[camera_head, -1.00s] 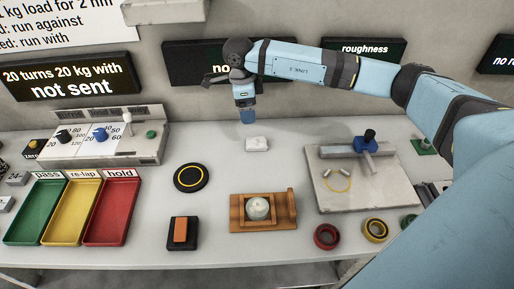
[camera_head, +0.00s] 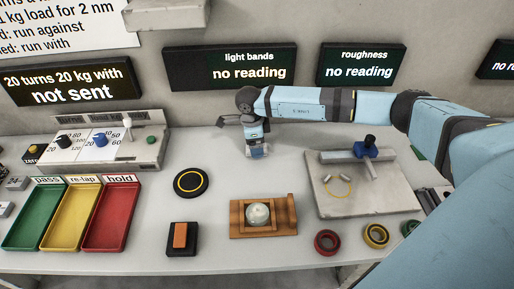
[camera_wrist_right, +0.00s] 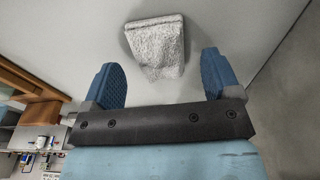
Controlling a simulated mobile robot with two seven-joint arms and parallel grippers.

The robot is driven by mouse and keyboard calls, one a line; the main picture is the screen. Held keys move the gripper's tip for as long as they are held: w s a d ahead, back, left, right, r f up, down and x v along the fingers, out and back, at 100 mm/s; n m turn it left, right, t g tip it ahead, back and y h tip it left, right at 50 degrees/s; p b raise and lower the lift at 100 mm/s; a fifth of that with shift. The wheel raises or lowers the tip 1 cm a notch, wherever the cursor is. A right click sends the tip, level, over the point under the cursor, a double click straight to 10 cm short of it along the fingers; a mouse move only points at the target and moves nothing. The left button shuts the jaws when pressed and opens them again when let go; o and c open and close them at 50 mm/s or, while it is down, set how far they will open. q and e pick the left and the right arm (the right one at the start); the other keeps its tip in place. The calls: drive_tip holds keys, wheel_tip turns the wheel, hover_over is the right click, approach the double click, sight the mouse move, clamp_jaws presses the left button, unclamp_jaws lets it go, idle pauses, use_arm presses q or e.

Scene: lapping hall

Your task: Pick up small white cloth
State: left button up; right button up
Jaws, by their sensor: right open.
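The small white cloth (camera_wrist_right: 157,47) lies on the table, folded, with a fuzzy surface in the right wrist view. In the head view it is mostly hidden under my right gripper (camera_head: 256,153), which points down at it. In the right wrist view my right gripper (camera_wrist_right: 168,80) is open, its two blue fingertips apart on either side of the cloth's near end. Nothing is between the fingers in their grip. My left gripper is not in view.
A wooden holder (camera_head: 235,216) with a pale round piece stands in front. A stone plate (camera_head: 390,200) with a blue-clamped fixture is to the right. A black disc (camera_head: 190,182) with a yellow ring lies left. Wall displays (camera_head: 230,68) hang behind.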

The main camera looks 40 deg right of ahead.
drive_tip(key=shift+f, duration=0.45)
drive_tip(key=c, duration=1)
drive_tip(key=shift+r, duration=0.1)
wheel_tip(320, 180, up, 20)
